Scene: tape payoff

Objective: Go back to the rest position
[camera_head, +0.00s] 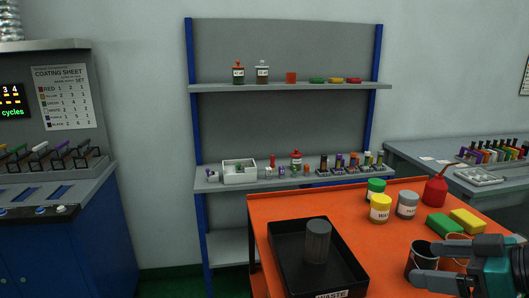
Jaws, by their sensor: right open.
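My right gripper (422,264) comes in at the lower right, over the orange cart top (300,205). Its two grey fingers point left and stand apart, with nothing visibly gripped. A dark cup (413,262) shows behind and between the fingers, and an orange-red cup (456,266) is partly hidden behind them. I cannot tell whether the fingers touch either cup. My left gripper is not in view.
A black waste tray (284,273) holds a grey cylinder (317,242). Near the right gripper stand yellow (380,209), grey (407,205) and green (376,190) jars, a red oil can (435,191), and green (444,225) and yellow (468,221) blocks. Shelving (280,120) stands behind.

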